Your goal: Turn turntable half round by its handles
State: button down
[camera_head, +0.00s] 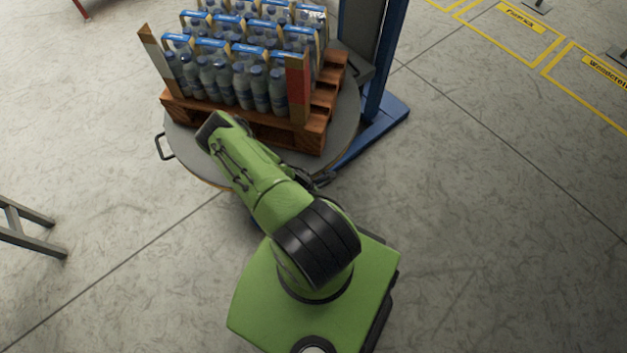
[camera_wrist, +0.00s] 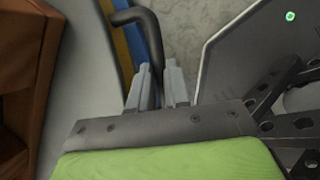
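The grey round turntable (camera_head: 186,152) carries a wooden pallet loaded with bottle packs. One black handle (camera_head: 163,147) sticks out from its left rim in the head view. In the wrist view another black handle (camera_wrist: 147,40) bends away from the blue and yellow edge of the turntable (camera_wrist: 88,55). My gripper (camera_wrist: 159,72) has its two grey fingers on either side of this handle's bar. The gap between the fingers is narrow and the bar appears to fill it. In the head view my green arm hides the gripper.
The loaded pallet (camera_head: 316,138) rises close beside my arm. A blue column with a foot (camera_head: 385,118) stands behind and right of the turntable. A grey metal frame (camera_head: 30,240) is at the left edge. The floor at right is free, with yellow-marked areas (camera_head: 515,22) beyond.

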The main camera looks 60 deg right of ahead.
jog(key=c, duration=1.1)
grip_release()
jog(key=p+v, duration=0.4)
jog(key=v, duration=1.1)
jog(key=shift+a+r+p, duration=0.2)
jog(key=shift+r+p, duration=0.1)
jog(key=shift+p, duration=0.1)
